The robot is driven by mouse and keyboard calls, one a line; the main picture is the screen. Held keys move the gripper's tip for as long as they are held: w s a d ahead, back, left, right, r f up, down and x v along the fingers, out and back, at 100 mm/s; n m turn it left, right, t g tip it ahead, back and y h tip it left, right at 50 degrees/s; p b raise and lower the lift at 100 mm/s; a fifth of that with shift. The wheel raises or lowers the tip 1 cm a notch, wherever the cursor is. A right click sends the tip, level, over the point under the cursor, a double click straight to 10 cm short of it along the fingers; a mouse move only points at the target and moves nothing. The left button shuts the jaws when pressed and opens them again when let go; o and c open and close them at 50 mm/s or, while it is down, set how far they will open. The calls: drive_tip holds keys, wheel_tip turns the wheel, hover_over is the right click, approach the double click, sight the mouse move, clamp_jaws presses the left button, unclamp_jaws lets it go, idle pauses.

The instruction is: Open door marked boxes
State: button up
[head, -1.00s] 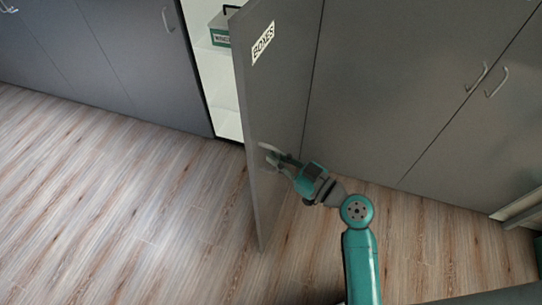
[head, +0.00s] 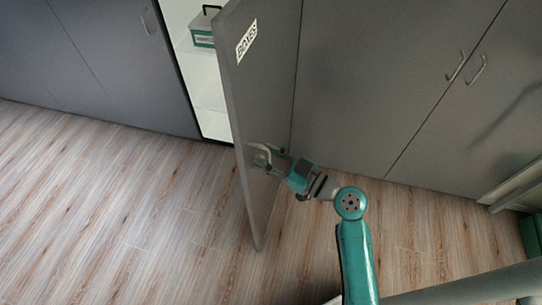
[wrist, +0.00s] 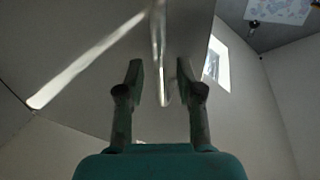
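The door marked BOXES (head: 262,110) is a grey cabinet door that stands swung out from the cabinet front, with its white label (head: 246,41) near the top. Its pale bar handle (head: 261,149) is on the face turned to my arm. My gripper (head: 268,160) is at this handle. In the wrist view, the two dark fingers (wrist: 160,82) are apart, and the shiny handle bar (wrist: 159,45) runs between their tips with a gap on each side. Whether a finger touches the bar is unclear.
Behind the door, white shelves (head: 208,92) show, with a green and white box (head: 203,32) on one. Closed grey doors (head: 385,75) stand to the right and others (head: 85,60) to the left. The wood floor (head: 120,200) left of the door is clear.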

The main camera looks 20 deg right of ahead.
drive_tip(key=shift+s+d, duration=0.1)
drive_tip(key=v, duration=1.1)
drive_tip(key=shift+s+d, duration=0.2)
drive_tip(key=shift+s, duration=0.15)
